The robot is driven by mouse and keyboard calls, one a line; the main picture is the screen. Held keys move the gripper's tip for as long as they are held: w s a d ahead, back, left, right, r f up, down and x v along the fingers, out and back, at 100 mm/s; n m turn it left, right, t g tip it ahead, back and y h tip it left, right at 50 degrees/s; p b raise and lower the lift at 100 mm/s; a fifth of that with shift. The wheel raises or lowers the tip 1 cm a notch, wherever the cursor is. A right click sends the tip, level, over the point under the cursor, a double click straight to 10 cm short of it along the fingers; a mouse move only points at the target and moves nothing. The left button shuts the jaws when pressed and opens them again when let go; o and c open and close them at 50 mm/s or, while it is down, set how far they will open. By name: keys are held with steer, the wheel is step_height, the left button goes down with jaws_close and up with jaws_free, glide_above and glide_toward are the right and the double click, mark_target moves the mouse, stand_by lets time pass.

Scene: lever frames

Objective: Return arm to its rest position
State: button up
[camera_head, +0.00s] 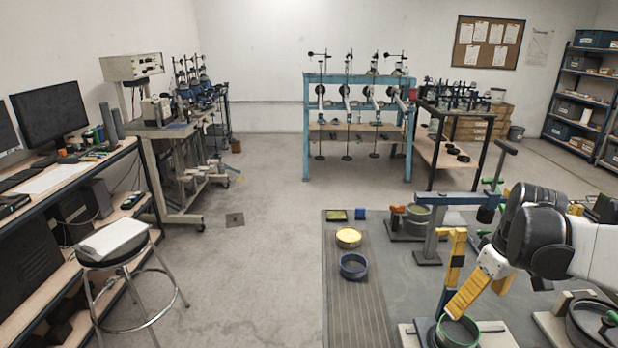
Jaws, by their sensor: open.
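My arm (538,238), with white and black links, reaches in from the right edge over the grey work surface. It is bent, and its end points down and left. Whether a finger touches the cup's rim I cannot tell. My arm hides part of the frames behind it.
A blue-grey lever frame (430,228) stands behind. More fixtures crowd the right.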

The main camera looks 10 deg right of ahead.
steer(key=s+a+r+m+t, duration=0.1)
steer(key=s+a+t, duration=0.1)
steer(key=a, duration=1.1)
steer(key=s+a+m+t+b, duration=0.1)
steer(key=a+t, duration=0.2)
steer(key=a, duration=0.9)
steer(key=shift+s+a+r+b, duration=0.3)
steer(key=shift+s+a+r, duration=0.05)
steer(key=shift+s, duration=0.05)
